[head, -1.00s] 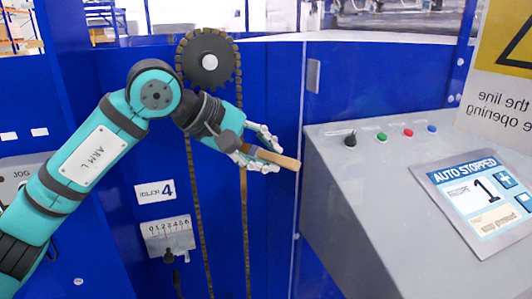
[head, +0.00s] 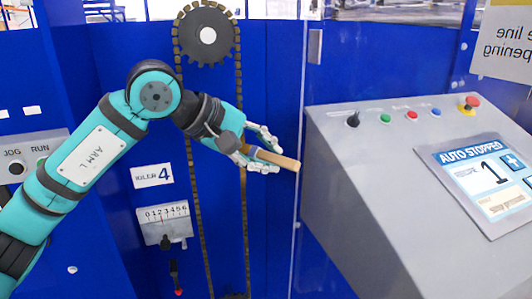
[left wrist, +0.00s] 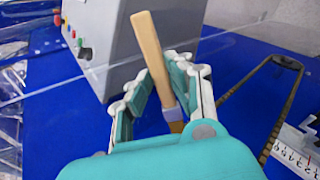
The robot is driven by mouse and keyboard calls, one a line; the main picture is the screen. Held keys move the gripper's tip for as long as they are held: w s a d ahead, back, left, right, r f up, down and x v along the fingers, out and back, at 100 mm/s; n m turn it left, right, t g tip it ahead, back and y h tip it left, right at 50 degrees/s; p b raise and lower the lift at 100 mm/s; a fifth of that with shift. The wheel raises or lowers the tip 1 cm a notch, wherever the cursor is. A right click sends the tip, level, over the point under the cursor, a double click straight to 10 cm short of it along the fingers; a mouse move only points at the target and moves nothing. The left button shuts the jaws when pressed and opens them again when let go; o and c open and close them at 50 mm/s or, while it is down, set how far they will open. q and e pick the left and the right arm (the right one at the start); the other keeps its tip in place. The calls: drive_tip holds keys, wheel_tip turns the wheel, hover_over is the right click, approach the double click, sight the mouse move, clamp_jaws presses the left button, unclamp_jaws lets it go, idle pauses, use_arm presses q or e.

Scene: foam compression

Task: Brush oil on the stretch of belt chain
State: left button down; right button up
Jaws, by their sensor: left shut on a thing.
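The belt chain (head: 241,110) is a dark loop that hangs from a black toothed sprocket (head: 190,40) in two long strands down the blue panel. It also shows in the left wrist view (left wrist: 286,112) at the right. My left gripper (head: 262,147) is shut on a brush with a pale wooden handle (head: 283,160). In the head view the hand overlaps the right strand; whether the brush touches the chain I cannot tell. In the left wrist view the handle (left wrist: 149,45) points up between the fingers, and its bristle end is mostly hidden by the hand. No oil shows clearly.
A grey control console (head: 380,165) with coloured buttons and a screen (head: 485,180) reading AUTO STOPPED stands at the right. An IDLER 4 label (head: 152,175) and a numbered scale (head: 162,217) are left of the chain. A clear panel edge (head: 300,130) stands between chain and console.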

drive_tip(key=shift+w+a+f+b, duration=0.1)
drive_tip(key=shift+a+f+b, duration=0.15)
drive_tip(key=shift+f+b, duration=0.95)
drive_tip(key=shift+a+f+b, duration=0.2)
drive_tip(key=shift+f+b, duration=0.9)
drive_tip(key=shift+f, duration=0.15)
